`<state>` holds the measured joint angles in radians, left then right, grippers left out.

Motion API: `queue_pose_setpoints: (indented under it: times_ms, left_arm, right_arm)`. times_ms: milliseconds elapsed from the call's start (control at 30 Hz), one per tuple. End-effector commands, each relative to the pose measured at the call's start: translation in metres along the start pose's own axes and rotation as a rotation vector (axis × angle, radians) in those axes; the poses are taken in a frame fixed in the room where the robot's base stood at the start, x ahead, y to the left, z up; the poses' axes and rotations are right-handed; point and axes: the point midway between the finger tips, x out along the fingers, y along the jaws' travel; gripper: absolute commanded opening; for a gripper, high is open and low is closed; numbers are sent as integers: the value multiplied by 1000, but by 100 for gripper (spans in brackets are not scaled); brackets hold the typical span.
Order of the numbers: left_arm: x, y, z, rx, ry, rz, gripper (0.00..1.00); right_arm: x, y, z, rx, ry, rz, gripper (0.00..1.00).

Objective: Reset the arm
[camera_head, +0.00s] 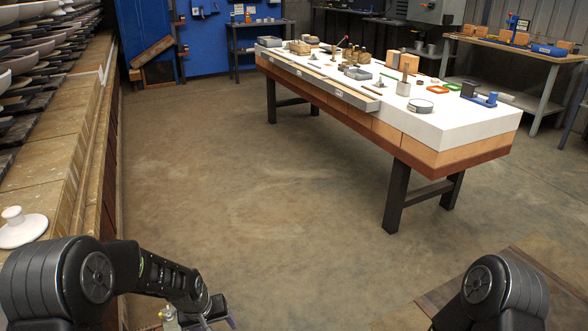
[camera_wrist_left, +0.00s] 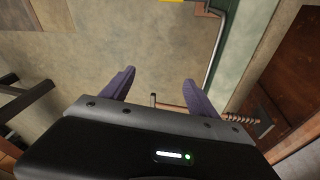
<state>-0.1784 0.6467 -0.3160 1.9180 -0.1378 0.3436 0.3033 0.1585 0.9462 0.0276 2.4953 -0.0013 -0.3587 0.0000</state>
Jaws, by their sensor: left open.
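My left arm comes in from the lower left in the head view and reaches down along the left counter. My left gripper shows at the bottom edge of the head view, mostly cut off. In the left wrist view my left gripper (camera_wrist_left: 158,85) is open, with two purple fingers apart and nothing between them.
A wooden counter (camera_head: 62,135) with rows of stacked insulators runs along the left. A white-topped workbench (camera_head: 440,125) with tools and blocks stands at the back right. A blue wall panel (camera_head: 160,20) is behind. The concrete floor (camera_head: 260,190) between is clear.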

Motion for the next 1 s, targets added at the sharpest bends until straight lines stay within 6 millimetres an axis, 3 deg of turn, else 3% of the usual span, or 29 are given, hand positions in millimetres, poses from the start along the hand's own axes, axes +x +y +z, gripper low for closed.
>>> queue_pose_setpoints:
  times_ms: [167, 300, 500, 700, 1000]
  left_arm:
    - [43, 22, 65, 103, 8, 82, 69]
    - [69, 34, 139, 155, -11, 143, 69]
    - [78, 39, 238, 154, -88, 197, 69]
    - [74, 39, 317, 89, -238, 232, 69]
    - [1, 48, 296, 79, -230, 227, 69]
  right_arm:
    - [0, 0, 0, 0, 0, 0, 36]
    - [0, 0, 0, 0, 0, 0, 36]
    - [0, 0, 0, 0, 0, 0, 36]
    - [0, 0, 0, 0, 0, 0, 36]
    - [-72, -28, 0, 0, 0, -1, 36]
